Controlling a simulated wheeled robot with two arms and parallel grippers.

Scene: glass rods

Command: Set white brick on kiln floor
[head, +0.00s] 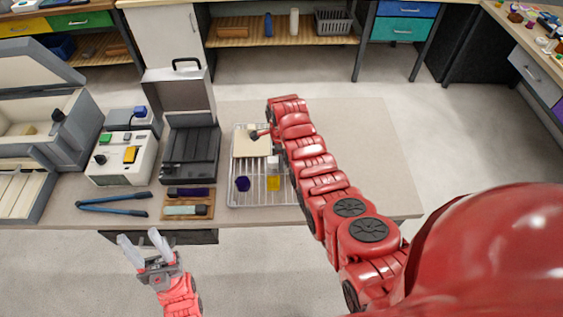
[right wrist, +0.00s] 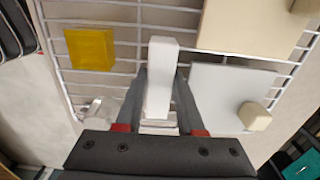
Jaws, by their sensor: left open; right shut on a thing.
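The white brick (right wrist: 162,85) stands between the fingers of my right gripper (right wrist: 160,78), which is shut on it, over the wire rack (right wrist: 125,18). In the head view the white brick (head: 273,162) shows beside my right arm, which hides that gripper. I cannot tell whether the brick touches the rack. The kiln (head: 75,135) seems to be the grey box with a raised lid at the far left; its pale inside partly shows. My left gripper (head: 146,243) is open and empty, in front of the table edge.
Between kiln and rack stand a white control box (head: 122,160) and an open dark case (head: 190,155). Blue tongs (head: 112,203) lie in front. The table's right is clear.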

